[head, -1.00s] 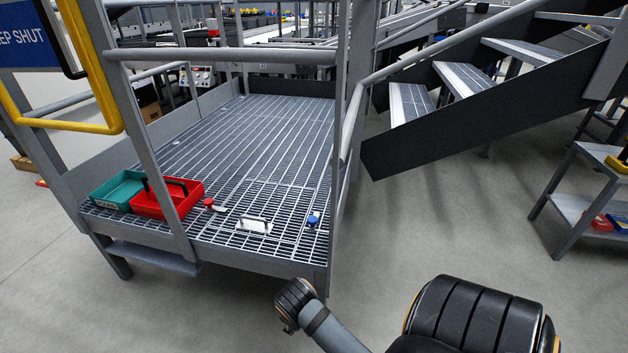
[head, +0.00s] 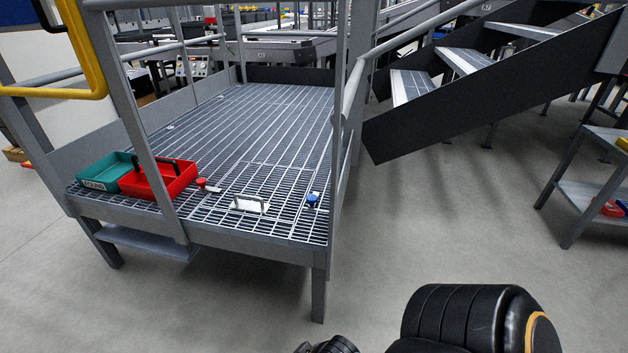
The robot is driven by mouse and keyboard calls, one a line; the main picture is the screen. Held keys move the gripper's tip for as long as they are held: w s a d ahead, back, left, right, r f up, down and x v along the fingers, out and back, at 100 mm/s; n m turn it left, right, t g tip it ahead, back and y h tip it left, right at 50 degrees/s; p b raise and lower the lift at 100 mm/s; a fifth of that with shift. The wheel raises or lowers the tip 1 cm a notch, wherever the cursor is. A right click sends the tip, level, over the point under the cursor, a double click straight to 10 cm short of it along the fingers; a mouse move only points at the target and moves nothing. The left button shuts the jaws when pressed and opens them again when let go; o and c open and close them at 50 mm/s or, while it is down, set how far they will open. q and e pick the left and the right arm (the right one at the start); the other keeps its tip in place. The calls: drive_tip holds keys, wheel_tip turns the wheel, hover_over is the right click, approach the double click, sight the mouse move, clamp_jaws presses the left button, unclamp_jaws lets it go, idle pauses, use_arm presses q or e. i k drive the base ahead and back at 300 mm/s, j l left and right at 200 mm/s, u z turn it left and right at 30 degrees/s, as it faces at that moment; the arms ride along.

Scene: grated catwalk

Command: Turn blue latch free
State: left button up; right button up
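The blue latch (head: 312,200) is a small blue knob at the front right corner of the grated platform (head: 240,130). A red latch (head: 201,183) with a small metal tongue is to its left, next to the red tray. A pale metal handle plate (head: 248,204) lies on the grating between the two latches. Neither of my grippers shows; only dark links of my own arm are at the bottom right, well in front of the platform and apart from the latches.
A red tray (head: 158,185) with a black handle and a green tray (head: 97,175) stand at the platform's front left. Railing posts (head: 150,150) rise along the front. Stairs (head: 480,85) are at the right, beside a small shelf (head: 590,190). The floor in front is clear.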

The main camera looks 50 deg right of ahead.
sight(312, 199)
drive_tip(key=l+z, duration=0.1)
drive_tip(key=l, duration=0.3)
drive_tip(key=i+l+z, duration=0.1)
drive_tip(key=l, duration=0.3)
drive_tip(key=i+l+z, duration=0.1)
drive_tip(key=l, duration=0.3)
drive_tip(key=i, duration=0.05)
